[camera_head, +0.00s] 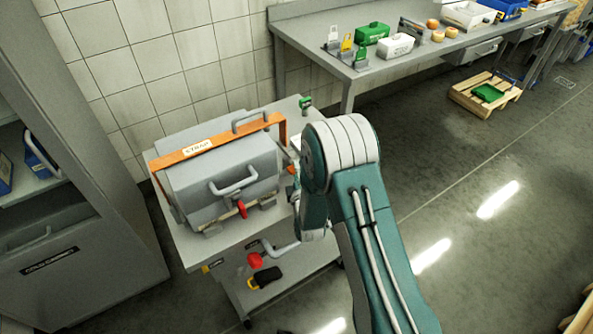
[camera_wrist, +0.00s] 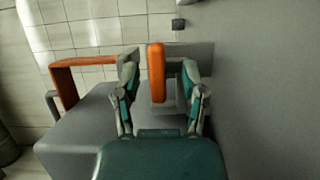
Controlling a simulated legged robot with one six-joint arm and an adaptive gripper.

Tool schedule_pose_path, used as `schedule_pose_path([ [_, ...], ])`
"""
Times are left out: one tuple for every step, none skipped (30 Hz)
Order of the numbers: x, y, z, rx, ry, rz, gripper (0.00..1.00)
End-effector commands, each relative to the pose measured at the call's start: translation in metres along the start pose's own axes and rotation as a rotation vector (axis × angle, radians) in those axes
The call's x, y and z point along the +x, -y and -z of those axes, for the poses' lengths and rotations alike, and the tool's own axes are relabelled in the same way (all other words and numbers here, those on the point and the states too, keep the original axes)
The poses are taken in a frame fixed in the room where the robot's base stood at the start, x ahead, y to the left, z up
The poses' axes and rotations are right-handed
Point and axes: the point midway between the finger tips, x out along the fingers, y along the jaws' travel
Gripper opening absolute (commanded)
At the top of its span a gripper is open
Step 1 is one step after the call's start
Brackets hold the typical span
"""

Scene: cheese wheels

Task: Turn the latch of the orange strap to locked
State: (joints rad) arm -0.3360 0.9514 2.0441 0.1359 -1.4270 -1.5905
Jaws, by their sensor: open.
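The orange strap (camera_head: 213,146), with a white label reading STRAP, arches over a grey rounded box on a cart in the head view. In the wrist view part of it (camera_wrist: 67,82) shows at the left. An upright orange bar (camera_wrist: 156,73), which looks like the strap's latch handle, stands between the fingers of my gripper (camera_wrist: 159,62). The fingers are open, one on each side of the bar, with gaps visible; I cannot tell its depth relative to the fingertips. In the head view my arm hides most of the gripper and latch.
The grey box (camera_head: 222,178) has grey handles and a red lever (camera_head: 241,209). A red knob (camera_head: 255,260) sits on a crank at the cart's (camera_head: 225,253) front. A grey cabinet (camera_head: 85,150) stands left; a workbench (camera_head: 400,62) stands at the back.

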Motion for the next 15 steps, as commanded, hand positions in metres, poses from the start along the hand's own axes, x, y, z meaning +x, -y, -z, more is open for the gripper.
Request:
schedule_pose_path([
  [0.0017,0.0000,-0.0002,0.000,0.000,0.000,0.54],
  [0.0021,0.0000,-0.0002,0.000,0.000,0.000,0.54],
  [0.0023,0.0000,-0.0002,0.000,0.000,0.000,0.54],
  [0.0024,0.0000,-0.0002,0.000,0.000,0.000,0.54],
  [0.0023,0.0000,-0.0002,0.000,0.000,0.000,0.54],
  [0.0022,0.0000,-0.0002,0.000,0.000,0.000,0.54],
  [0.0022,0.0000,-0.0002,0.000,0.000,0.000,0.54],
  [0.0022,0.0000,-0.0002,0.000,0.000,0.000,0.54],
  [0.0021,0.0000,-0.0002,0.000,0.000,0.000,0.41],
  [0.0021,0.0000,-0.0002,0.000,0.000,0.000,0.28],
  [0.0021,0.0000,-0.0003,0.000,0.000,0.000,0.14],
  [0.0021,0.0000,-0.0003,0.000,0.000,0.000,0.00],
  [0.0020,0.0002,-0.0003,0.000,0.000,0.001,0.00],
  [0.0020,0.0003,-0.0003,0.000,0.000,0.001,0.00],
  [0.0021,0.0005,-0.0003,0.000,0.000,0.002,0.00],
])
